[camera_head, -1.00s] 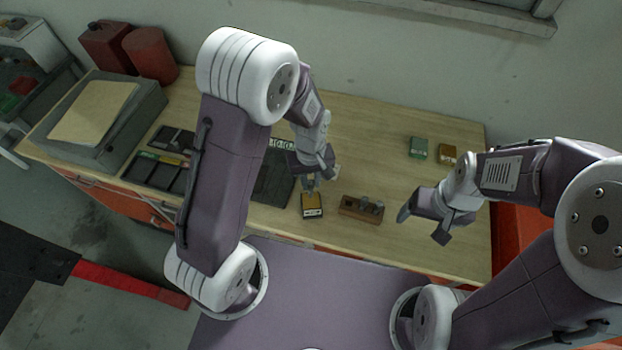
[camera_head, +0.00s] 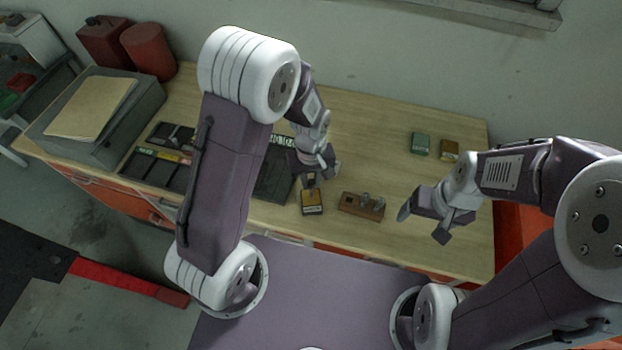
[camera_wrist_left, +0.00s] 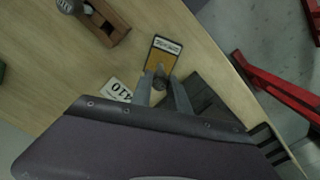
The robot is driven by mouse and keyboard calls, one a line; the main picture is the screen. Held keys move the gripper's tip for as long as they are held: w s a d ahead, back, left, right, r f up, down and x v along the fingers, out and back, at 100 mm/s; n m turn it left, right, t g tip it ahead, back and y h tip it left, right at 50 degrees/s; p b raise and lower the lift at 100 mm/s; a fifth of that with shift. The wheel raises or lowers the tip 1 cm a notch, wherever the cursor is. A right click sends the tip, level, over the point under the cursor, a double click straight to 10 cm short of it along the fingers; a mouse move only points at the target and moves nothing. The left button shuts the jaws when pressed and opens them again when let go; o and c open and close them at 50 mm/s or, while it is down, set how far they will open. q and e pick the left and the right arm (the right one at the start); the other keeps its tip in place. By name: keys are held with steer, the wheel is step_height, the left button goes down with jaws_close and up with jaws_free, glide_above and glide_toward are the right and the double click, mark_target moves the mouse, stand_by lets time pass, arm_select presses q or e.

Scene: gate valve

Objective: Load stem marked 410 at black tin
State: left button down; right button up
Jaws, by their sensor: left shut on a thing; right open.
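The black tin (camera_head: 312,204) has an orange-yellow face and a white label, and lies near the front edge of the bench. It also shows in the left wrist view (camera_wrist_left: 160,56). My left gripper (camera_head: 312,182) is at the tin's far edge. In the left wrist view my left gripper (camera_wrist_left: 163,88) is shut on a small dark round-ended piece (camera_wrist_left: 160,79), seemingly a stem, close to or over the tin; contact is unclear. A white card marked 410 (camera_wrist_left: 118,91) lies beside the fingers. My right gripper (camera_head: 424,214) is open and empty above the bench at right.
A wooden block (camera_head: 350,205) with grey pieces stands right of the tin. A green tin (camera_head: 420,143) and a brown-orange one (camera_head: 449,150) sit at back right. A dark tray (camera_head: 273,178) lies left, partly behind my arm. The bench middle is clear.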

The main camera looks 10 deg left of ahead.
arm_select(q)
steer(key=shift+f+b, duration=0.3)
steer(key=shift+f, duration=0.15)
steer(key=shift+s, duration=0.1)
stand_by(1.0)
step_height(320, 180, up, 7)
steer(key=p, duration=0.6)
steer(key=shift+r+p, duration=0.1)
steer(key=shift+p, duration=0.3)
stand_by(0.4)
